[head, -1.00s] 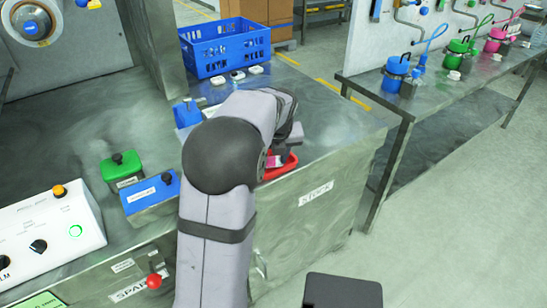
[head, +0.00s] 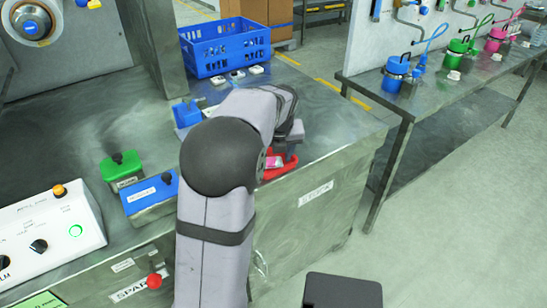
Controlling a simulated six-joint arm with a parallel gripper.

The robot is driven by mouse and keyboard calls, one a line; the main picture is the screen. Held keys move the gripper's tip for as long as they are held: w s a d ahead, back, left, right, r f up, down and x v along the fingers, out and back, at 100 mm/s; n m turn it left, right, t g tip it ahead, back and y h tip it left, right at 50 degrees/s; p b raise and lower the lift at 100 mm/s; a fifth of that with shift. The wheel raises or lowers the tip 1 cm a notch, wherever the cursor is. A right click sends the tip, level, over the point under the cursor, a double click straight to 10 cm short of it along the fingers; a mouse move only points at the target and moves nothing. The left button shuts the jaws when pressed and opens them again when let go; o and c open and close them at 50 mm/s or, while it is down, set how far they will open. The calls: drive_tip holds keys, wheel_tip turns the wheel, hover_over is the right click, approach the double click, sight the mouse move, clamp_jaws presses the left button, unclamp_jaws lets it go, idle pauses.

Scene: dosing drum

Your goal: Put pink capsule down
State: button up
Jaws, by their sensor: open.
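The pink capsule (head: 274,162), pink and white, lies in a small red tray (head: 290,168) at the right end of the steel bench. My gripper (head: 291,151) is just above and behind the capsule, over the tray. It is open and looks apart from the capsule. My arm hides the left part of the tray, and the fingertips are small and partly hidden.
A blue holder (head: 186,114) stands left of my wrist, with a blue crate (head: 226,48) behind it. Green (head: 121,170) and blue (head: 152,193) lidded boxes are left of my arm. Bare bench lies right of the tray.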

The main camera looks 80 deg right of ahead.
drive_tip(key=v, duration=1.1)
drive_tip(key=w+a+f+n+t+y+b, duration=0.1)
drive_tip(key=w+a+f+n+y+b, duration=0.25)
drive_tip(key=w+a+n, duration=1.35)
drive_tip(key=w+a+f+n+g+p, duration=0.1)
drive_tip(key=w+a+f+n, duration=0.2)
drive_tip(key=a+n, duration=0.35)
drive_tip(key=w+a+f+n+y+p, duration=0.1)
drive_tip(key=w+a+f+n, duration=0.2)
drive_tip(key=a+n, duration=0.35)
drive_tip(key=w+a+f+n+g, duration=0.1)
drive_tip(key=w+a+f+n, duration=0.3)
drive_tip(key=a, duration=0.4)
drive_tip(key=s+a+f+n+p, duration=0.1)
drive_tip(key=s+a+f+n, duration=0.2)
drive_tip(key=a+n, duration=0.35)
drive_tip(key=s+a+f+n+p, duration=0.1)
drive_tip(key=s+a+f+n, duration=0.2)
drive_tip(key=n, duration=0.6)
wheel_tip(320, 180, up, 13)
drive_tip(key=p, duration=1.2)
drive_tip(key=shift+w+a+f+g, duration=0.2)
drive_tip(key=shift+w+a+g, duration=0.1)
drive_tip(key=shift+w+a, duration=0.15)
